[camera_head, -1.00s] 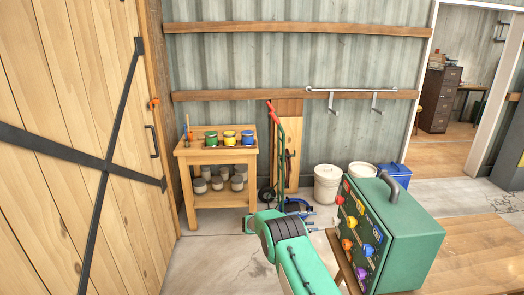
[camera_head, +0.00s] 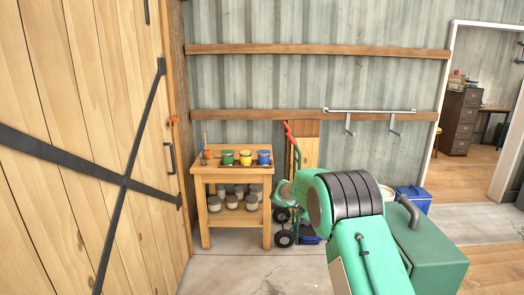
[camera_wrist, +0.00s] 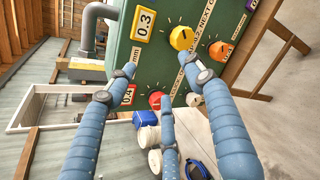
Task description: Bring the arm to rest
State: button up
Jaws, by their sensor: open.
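My gripper (camera_wrist: 158,92) shows in the wrist view as three blue fingers spread apart, open with nothing between them. Its fingers overlap the view of a green control box (camera_wrist: 125,45) that has a yellow knob (camera_wrist: 182,38), a red knob (camera_wrist: 156,99) and an orange knob (camera_wrist: 217,50). I cannot tell whether any finger touches the box. In the head view, my green arm rises at the right of centre and covers the box's knob side. The green box (camera_head: 430,257) shows behind it with its grey handle. The gripper itself is hidden there.
A wooden stand (camera_head: 230,168) with coloured paint pots is left of my arm. A green hand truck (camera_head: 296,212) stands beside it, partly hidden. A blue bin (camera_head: 413,197) is beyond the box. A wooden door (camera_head: 90,80) fills the left. Floor before the stand is clear.

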jog(key=s+a+r+m+t+y, duration=0.1)
jog(key=s+r+m+y, duration=0.1)
jog(key=s+r, duration=0.55)
jog(key=s+a+r+m+y, duration=0.1)
jog(key=s+r+m+y, duration=0.2)
jog(key=s, duration=0.8)
jog(key=s+a+r+m+t+y, duration=0.1)
jog(key=s+r+y, duration=0.1)
jog(key=s+r, duration=0.55)
jog(key=s+a+f+m+t+y, duration=0.1)
jog(key=s+a+m+t+y, duration=0.1)
jog(key=s, duration=1.1)
jog(key=s+a+f+m+t+y, duration=0.2)
jog(key=s+a, duration=0.4)
jog(key=s, duration=0.8)
jog(key=shift+s+a+m+t+y, duration=0.3)
jog(key=shift+a+m+t+y, duration=0.1)
jog(key=shift+m+y, duration=0.45)
